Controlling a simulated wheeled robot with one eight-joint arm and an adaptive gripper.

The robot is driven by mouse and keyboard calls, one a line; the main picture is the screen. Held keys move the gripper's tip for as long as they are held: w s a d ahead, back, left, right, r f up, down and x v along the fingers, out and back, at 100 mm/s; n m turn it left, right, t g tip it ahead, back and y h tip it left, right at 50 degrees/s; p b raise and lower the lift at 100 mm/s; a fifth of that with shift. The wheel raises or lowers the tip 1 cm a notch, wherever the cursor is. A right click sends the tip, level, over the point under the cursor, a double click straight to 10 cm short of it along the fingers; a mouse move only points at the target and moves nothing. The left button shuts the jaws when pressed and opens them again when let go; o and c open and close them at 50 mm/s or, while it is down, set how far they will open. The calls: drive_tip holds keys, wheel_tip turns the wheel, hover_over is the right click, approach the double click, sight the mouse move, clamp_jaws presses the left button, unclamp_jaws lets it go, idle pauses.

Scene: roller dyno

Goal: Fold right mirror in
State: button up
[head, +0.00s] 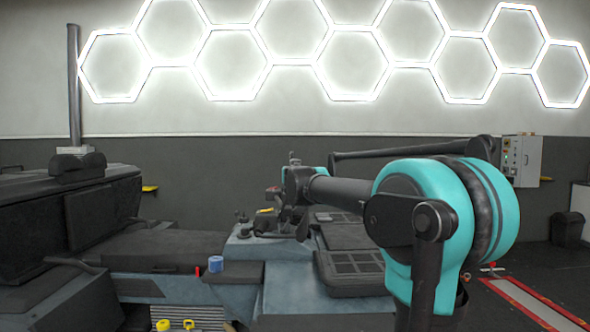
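My arm, teal and dark grey, reaches leftward across the right half of the head view. Its far end, with my gripper (302,222), is small and dark in front of the grey machinery. The fingers cannot be told apart, so I cannot see whether it is open or shut, or whether it touches anything. I cannot make out a right mirror or a car body for certain; my arm hides part of the middle.
A blue-grey machine bed (300,280) with black panels fills the centre. A blue cup-like object (216,264) sits on its left ledge. A bulky dark unit (65,225) stands left. A control box (522,158) hangs on the right wall; red-edged floor strips (540,305) lie lower right.

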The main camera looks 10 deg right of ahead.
clamp_jaws()
